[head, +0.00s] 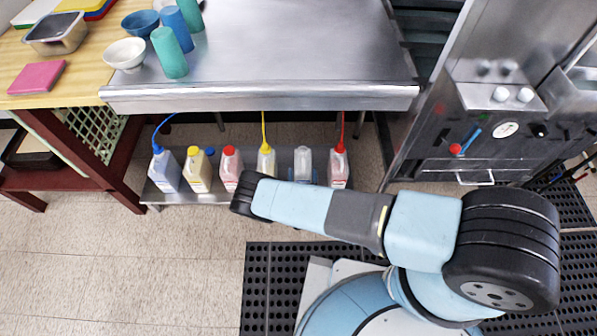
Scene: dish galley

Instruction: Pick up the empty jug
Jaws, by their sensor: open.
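The empty jug is most likely the clear, greyish jug (303,161) with no coloured cap or tube, second from the right in the row on the low steel shelf (186,198) under the counter. It stands upright, and my arm hides its lower part. Small blue patches show on both sides of it; I cannot tell what they are. My arm reaches in from the lower right and its dark end is left of this jug, in front of the pink jug (231,167). I cannot make out my gripper's fingers.
A pale yellow jug (265,163) with a yellow tube and a red-tubed jug (339,168) flank it closely. A yellow jug (198,172) and a blue-tubed jug (165,170) stand farther left. The steel counter (290,45) overhangs the shelf. A steel machine (480,130) stands right.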

